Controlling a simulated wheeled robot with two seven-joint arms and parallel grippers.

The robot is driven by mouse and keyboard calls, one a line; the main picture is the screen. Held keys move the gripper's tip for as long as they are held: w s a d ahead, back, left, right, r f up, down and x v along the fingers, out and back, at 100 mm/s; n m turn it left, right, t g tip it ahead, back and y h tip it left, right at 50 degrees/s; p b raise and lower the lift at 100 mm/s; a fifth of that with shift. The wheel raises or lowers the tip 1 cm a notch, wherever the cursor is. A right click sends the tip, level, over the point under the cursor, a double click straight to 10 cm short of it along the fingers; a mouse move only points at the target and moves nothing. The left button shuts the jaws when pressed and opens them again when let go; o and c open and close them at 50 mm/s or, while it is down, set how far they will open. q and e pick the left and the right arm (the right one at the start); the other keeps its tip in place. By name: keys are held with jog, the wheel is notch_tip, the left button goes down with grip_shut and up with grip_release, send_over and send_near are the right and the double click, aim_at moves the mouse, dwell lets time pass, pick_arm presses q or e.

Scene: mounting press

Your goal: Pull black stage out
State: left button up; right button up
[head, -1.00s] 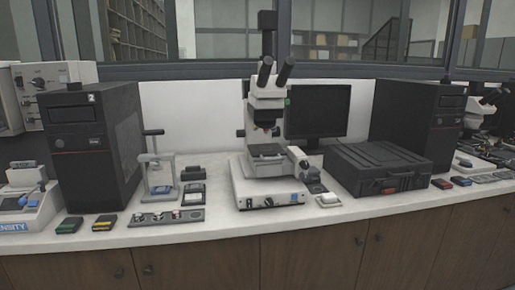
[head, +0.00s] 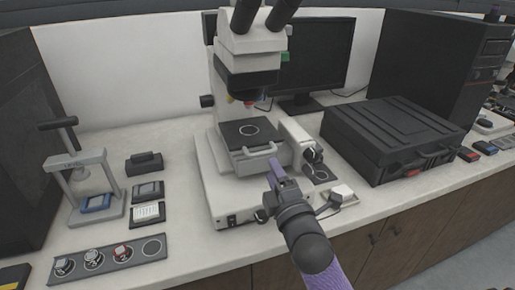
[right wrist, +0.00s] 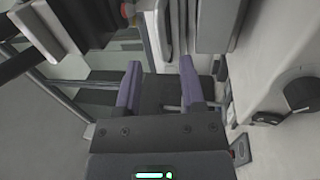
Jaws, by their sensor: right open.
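The black stage (head: 236,135) is a flat dark plate with a pale ring on it, under the microscope's lens (head: 243,97). A light bar handle (head: 256,157) runs along its front edge. My right gripper (head: 274,170) is just in front of the handle, close to its right part; I cannot tell whether they touch. In the right wrist view my gripper's two purple fingers (right wrist: 160,72) stand apart, and nothing is clearly held between them. My left gripper is in no view.
The white microscope base (head: 215,205) lies below the stage, with a focus knob (head: 312,155) to the right. A black case (head: 395,130) stands further right. At left are a small press (head: 90,165) and a sample strip (head: 110,258). Bare counter shows around the base.

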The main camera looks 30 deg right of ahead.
aim_at(263, 153)
jog(key=b+x, duration=0.1)
jog(key=x, duration=0.5)
jog(key=shift+w, duration=0.3)
grip_shut()
dwell(0.4)
dwell(0.6)
